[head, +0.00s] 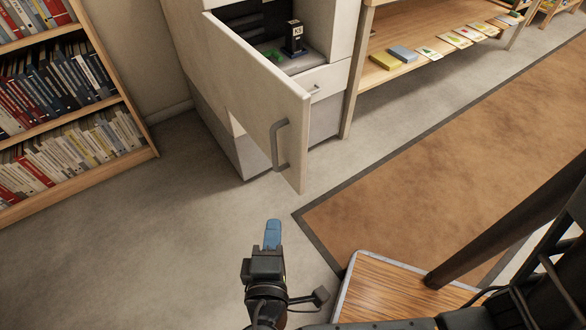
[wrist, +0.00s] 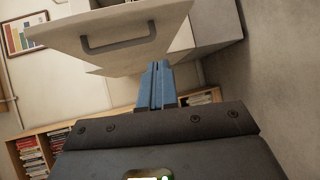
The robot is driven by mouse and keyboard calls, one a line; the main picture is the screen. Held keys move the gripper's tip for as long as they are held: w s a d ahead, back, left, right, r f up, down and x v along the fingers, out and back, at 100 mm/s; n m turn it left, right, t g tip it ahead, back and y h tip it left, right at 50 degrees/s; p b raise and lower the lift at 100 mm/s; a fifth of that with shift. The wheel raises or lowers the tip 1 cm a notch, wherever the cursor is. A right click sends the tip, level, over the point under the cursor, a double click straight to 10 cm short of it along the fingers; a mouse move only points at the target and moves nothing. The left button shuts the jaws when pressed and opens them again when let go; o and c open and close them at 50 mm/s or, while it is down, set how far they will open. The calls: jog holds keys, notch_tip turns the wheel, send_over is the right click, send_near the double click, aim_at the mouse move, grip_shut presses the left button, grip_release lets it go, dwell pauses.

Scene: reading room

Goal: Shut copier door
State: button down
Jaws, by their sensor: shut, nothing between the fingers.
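The copier (head: 205,65) is a pale cabinet at the top centre of the head view. Its door (head: 255,90) stands open, swung out toward me, with a grey bar handle (head: 280,146) near its free edge. The door (wrist: 165,40) and its handle (wrist: 117,40) also show in the wrist view, ahead of the fingers. My gripper (head: 272,230) has blue fingers that are shut and empty. It is below the door in the head view, apart from the handle. In the wrist view the fingertips (wrist: 158,68) overlap the door's lower part; I cannot tell whether they touch.
Inside the copier are a dark block labelled K5 (head: 294,38) and a green item (head: 273,55). A bookshelf (head: 75,110) stands left. A low shelf with booklets (head: 428,53) is right. A wooden tabletop (head: 400,292) is near my arm. Grey floor left of the door is clear.

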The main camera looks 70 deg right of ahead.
notch_tip(320, 180, up, 4)
jog(key=w+m+g+h, duration=0.1)
jog(key=m+g+h, duration=0.1)
jog(key=h, duration=0.1)
send_near(297, 155)
jog(key=w+d, duration=0.2)
jog(key=w, duration=0.1)
jog(key=d, duration=0.1)
jog(key=s+d+b, duration=0.1)
jog(key=shift+s+d, duration=0.15)
jog(key=shift+d, duration=0.2)
jog(key=shift+s+d, duration=0.35)
jog(key=shift+d, duration=0.15)
